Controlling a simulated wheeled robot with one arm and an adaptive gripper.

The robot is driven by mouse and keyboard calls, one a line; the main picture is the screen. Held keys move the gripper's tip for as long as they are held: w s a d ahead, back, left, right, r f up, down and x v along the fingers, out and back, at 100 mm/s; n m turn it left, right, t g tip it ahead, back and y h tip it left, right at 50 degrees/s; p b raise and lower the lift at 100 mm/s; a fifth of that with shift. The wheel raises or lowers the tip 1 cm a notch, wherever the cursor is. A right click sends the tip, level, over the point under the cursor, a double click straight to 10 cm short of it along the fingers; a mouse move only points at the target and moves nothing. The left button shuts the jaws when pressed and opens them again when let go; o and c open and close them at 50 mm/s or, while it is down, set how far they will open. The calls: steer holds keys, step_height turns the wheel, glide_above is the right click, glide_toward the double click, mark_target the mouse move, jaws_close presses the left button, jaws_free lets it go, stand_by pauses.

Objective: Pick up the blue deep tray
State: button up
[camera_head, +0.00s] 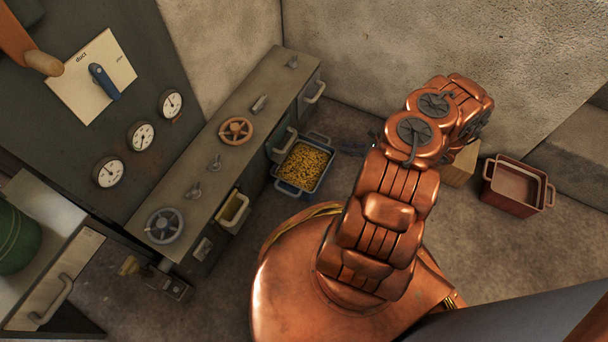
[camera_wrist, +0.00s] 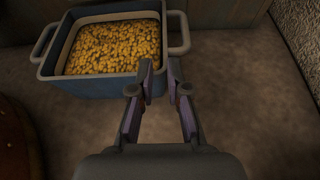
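The blue deep tray (camera_wrist: 88,86) stands on the floor, full of small yellow pieces (camera_wrist: 112,46). It has a loop handle at each end. In the head view the tray (camera_head: 293,189) sits beside the long grey cabinet, left of my arm. My gripper (camera_wrist: 160,76) is open and empty in the wrist view. Its fingertips point at the tray's right end, near the right handle (camera_wrist: 184,35). The left fingertip overlaps the tray's near right corner in the picture. I cannot tell whether it touches. The gripper is mostly hidden by my arm in the head view.
The grey cabinet (camera_head: 205,178) with handwheels and levers runs along the left, with a small yellow-lined container (camera_head: 233,211) at its front. A red tray (camera_head: 513,188) and a tan box (camera_head: 462,166) stand right of my arm by the wall. Floor between is mostly clear.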

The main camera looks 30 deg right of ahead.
mark_target(319, 152)
steer(key=b+x, duration=0.1)
steer(key=x, duration=0.2)
steer(key=b+x, duration=0.2)
steer(key=x, duration=0.1)
steer(key=shift+w+f, duration=0.1)
steer(key=shift+f, duration=0.35)
steer(key=b+x, duration=0.1)
steer(key=x, duration=0.1)
steer(key=b+x, duration=0.2)
steer(key=shift+w+f, duration=0.3)
steer(key=shift+f, duration=0.05)
steer(key=shift+w+a, duration=0.15)
steer(key=shift+w, duration=0.15)
jaws_close()
